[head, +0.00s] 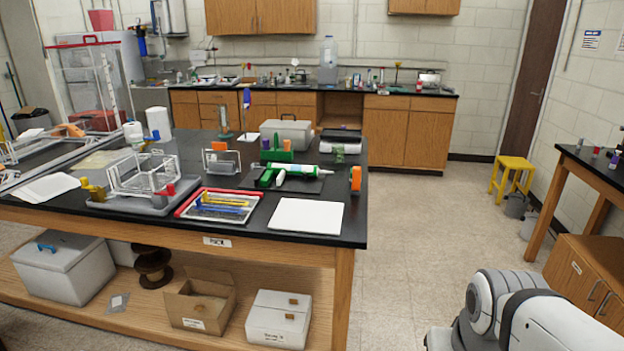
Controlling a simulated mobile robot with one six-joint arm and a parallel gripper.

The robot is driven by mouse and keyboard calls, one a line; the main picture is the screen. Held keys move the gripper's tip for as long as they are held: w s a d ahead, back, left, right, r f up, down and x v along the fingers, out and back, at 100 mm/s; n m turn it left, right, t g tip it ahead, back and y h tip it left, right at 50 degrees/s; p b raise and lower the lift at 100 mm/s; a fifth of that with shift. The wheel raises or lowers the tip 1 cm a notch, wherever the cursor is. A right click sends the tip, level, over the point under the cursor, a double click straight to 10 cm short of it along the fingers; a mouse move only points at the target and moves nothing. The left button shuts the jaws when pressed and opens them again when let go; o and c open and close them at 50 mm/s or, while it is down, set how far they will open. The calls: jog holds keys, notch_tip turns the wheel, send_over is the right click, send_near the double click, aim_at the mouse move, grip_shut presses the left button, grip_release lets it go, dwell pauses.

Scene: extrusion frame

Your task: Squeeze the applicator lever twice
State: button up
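The applicator (297,171) lies on a dark mat (309,186) on the black-topped table. It has a white tube and green parts. A green handle or lever part (266,178) shows at its left end, but it is too small to tell how the lever sits. My gripper is out of view. Only pale links of my arm show at the bottom right, well apart from the table.
A green holder (277,156) stands behind the applicator and an orange block (355,179) to its right. A white board (306,216) and a red-edged tray (187,208) lie in front. Open floor (440,230) lies right of the table (345,237).

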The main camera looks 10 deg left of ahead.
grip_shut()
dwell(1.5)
